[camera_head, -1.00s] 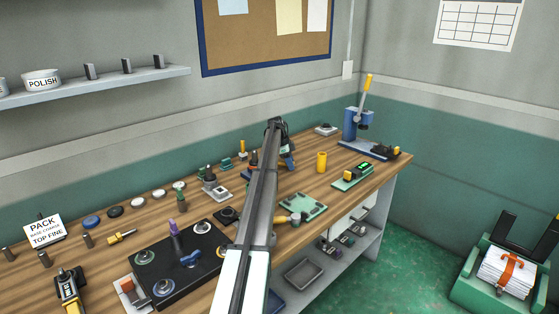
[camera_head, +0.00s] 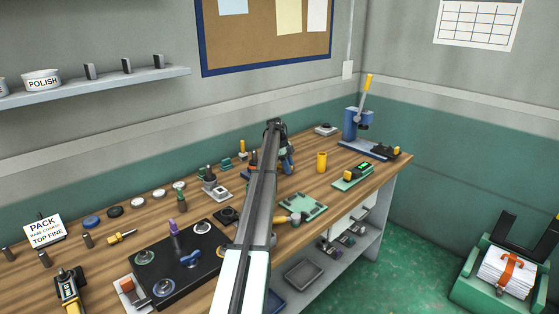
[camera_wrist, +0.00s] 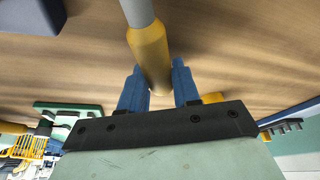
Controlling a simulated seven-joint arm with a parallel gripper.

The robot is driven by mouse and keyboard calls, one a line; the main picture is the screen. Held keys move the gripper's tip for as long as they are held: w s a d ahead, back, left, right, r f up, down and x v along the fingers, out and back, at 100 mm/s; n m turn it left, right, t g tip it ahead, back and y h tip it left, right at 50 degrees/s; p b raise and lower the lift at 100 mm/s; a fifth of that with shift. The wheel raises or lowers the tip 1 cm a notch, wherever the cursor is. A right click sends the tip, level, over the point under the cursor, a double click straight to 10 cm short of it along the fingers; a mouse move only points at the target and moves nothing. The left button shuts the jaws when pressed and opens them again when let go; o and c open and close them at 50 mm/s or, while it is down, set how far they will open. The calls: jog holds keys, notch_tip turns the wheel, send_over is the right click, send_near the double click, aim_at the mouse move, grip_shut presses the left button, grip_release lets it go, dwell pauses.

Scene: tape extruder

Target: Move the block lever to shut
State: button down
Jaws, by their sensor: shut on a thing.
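My gripper (camera_wrist: 158,68) has blue fingers, shut on the yellow grip of a lever, which I take to be the block lever (camera_wrist: 150,45). The lever's pale grey shaft runs from the grip out through the top edge of the wrist view. The lever's mount is out of that view. In the head view my gripper (camera_head: 287,160) is over the middle of the bench, mostly behind my arm. The lever and its block cannot be made out there.
The wooden bench (camera_head: 323,188) carries a yellow cylinder (camera_head: 321,161) and a green mat (camera_head: 304,205) right of my arm. A blue press (camera_head: 354,125) with a raised yellow-handled lever stands at the far right corner. Left of my arm lies a black plate (camera_head: 158,262) with knobs.

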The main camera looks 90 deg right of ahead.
aim_at(286, 178)
jog(key=shift+w, duration=0.1)
jog(key=shift+w+a+m+t+y, duration=0.25)
jog(key=shift+w+a+m, duration=0.25)
jog(key=shift+a+m, duration=0.35)
jog(key=shift+w+a+m+t+y, duration=0.15)
jog(key=shift+w+a+m+y, duration=0.3)
jog(key=shift+a+m, duration=0.35)
jog(key=shift+w+a+m, duration=0.1)
jog(key=shift+w+m, duration=0.1)
jog(key=shift+m, duration=0.15)
jog(key=c, duration=0.8)
grip_release()
jog(key=shift+s, duration=0.1)
jog(key=shift+r, duration=0.1)
jog(key=shift+v, duration=3.9)
jog(key=o, duration=0.5)
